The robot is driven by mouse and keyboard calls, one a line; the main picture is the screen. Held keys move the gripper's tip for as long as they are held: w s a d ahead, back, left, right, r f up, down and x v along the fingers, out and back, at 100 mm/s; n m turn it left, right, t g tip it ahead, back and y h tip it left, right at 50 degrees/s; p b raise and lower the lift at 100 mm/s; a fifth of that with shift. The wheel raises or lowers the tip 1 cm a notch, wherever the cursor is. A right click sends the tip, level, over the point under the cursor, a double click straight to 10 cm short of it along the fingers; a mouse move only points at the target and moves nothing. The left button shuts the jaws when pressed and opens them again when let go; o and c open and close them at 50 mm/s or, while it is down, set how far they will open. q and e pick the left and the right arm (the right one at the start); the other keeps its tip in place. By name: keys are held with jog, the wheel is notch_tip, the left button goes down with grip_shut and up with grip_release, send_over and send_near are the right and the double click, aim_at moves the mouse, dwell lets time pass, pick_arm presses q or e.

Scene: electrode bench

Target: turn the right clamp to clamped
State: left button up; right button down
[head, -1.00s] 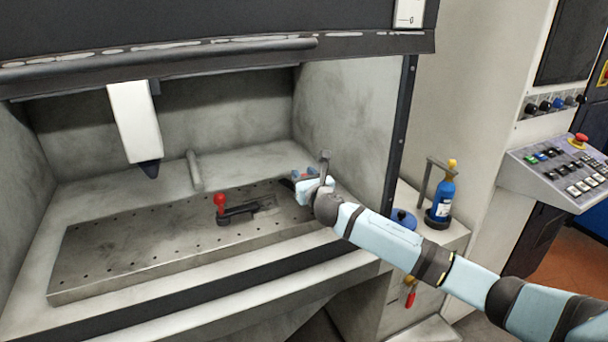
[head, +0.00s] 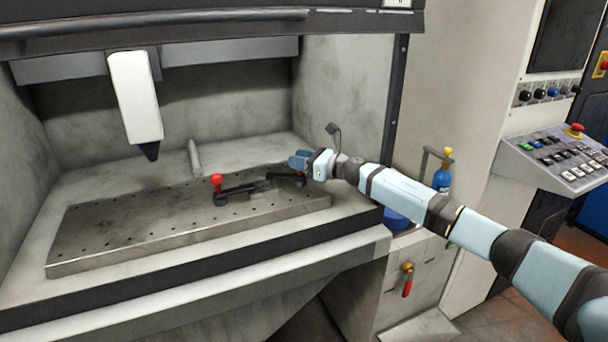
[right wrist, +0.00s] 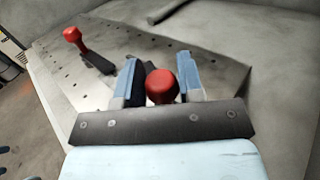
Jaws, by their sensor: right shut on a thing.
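The right clamp's black body (head: 288,180) sits at the right end of the perforated metal plate (head: 120,232), partly behind my right gripper. Its red knob (right wrist: 162,86) shows in the right wrist view between the two blue fingers. My right gripper (head: 298,160) is shut on this knob; it also shows in the right wrist view (right wrist: 160,82). The left clamp (head: 238,191) is black with an upright red knob (head: 216,178), left of my gripper on the plate. It also shows in the right wrist view (right wrist: 97,60). My left gripper is not in view.
A white tool head with a dark tip (head: 136,100) hangs above the plate's left part. The chamber's right wall (head: 345,95) stands close to my right forearm. A blue bottle (head: 442,180) and a control panel (head: 555,155) are outside on the right.

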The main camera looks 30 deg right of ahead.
jog(key=shift+n+g+y+b, duration=0.4)
jog(key=shift+y+b, duration=0.1)
jog(key=shift+b, duration=0.05)
jog(key=c, duration=0.9)
grip_release()
jog(key=shift+o, duration=0.2)
notch_tip(320, 180, up, 20)
jog(key=p, duration=0.1)
jog(key=shift+p, duration=0.35)
jog(key=shift+c, duration=0.3)
